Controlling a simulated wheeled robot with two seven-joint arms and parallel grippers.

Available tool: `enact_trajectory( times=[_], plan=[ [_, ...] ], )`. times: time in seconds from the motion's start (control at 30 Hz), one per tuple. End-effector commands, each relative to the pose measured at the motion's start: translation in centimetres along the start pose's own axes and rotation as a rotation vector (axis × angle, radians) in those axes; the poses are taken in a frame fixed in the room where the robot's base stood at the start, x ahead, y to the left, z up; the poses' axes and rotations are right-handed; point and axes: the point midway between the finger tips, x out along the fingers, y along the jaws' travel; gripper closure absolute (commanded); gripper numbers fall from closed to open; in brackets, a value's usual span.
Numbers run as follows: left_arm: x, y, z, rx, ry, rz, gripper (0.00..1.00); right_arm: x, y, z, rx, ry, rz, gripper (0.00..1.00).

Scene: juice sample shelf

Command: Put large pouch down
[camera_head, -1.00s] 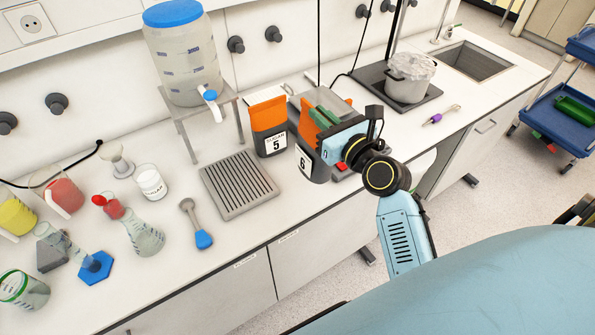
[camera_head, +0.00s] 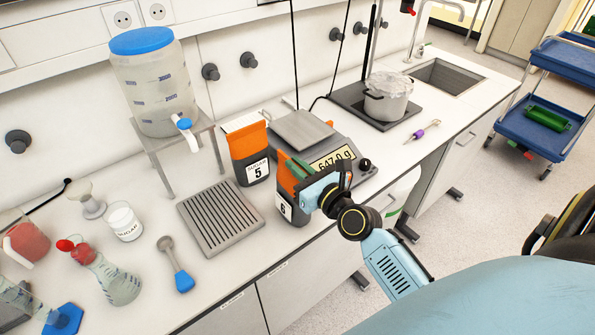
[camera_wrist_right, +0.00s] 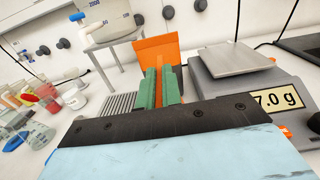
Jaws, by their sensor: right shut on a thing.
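My right gripper (camera_head: 304,172) is shut on the orange and dark pouch labelled 6 (camera_head: 287,208), gripping its orange upper part. The pouch hangs close to upright near the counter's front edge, left of the scale; I cannot tell whether its base touches the counter. In the right wrist view, the green fingers (camera_wrist_right: 158,88) close around a narrow orange strip. A second orange and dark pouch, labelled SUGAR 5 (camera_head: 252,158), stands just behind and left of it. My left gripper is not in view.
The scale (camera_head: 350,150) reads 647.0 g with its plate (camera_head: 302,131) bare. A grey slatted rack (camera_head: 220,222) lies left of the pouches. The dispenser stand (camera_head: 180,139) is behind. A pot (camera_head: 387,100) stands farther right.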

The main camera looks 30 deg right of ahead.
Motion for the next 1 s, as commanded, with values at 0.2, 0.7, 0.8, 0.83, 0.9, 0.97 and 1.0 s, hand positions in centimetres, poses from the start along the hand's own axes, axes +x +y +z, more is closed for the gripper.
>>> enact_trajectory(
  times=[0.2, 0.7, 0.8, 0.83, 0.9, 0.97, 1.0],
  plan=[
    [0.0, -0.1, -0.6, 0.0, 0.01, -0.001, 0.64, 0.1, 0.0, 0.1, 0.0, -0.006, 0.0, 1.0],
    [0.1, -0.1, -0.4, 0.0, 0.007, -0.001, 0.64, -0.1, 0.0, -0.2, 0.0, 0.0, 0.0, 0.7],
    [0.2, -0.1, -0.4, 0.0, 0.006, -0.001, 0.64, -0.8, 0.0, -0.3, -0.001, 0.001, 0.0, 0.7],
    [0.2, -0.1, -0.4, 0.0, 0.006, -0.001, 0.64, -1.1, 0.0, -0.2, -0.001, 0.0, 0.0, 0.7],
    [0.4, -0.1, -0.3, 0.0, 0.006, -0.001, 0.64, -2.1, 0.0, -0.3, -0.002, 0.001, 0.0, 0.7],
    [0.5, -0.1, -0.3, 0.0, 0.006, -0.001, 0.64, -3.2, 0.0, -0.3, -0.001, 0.002, 0.0, 0.7],
    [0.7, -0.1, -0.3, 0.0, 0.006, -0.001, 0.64, -4.0, 0.0, -0.4, -0.002, 0.002, 0.0, 0.7]
  ],
)
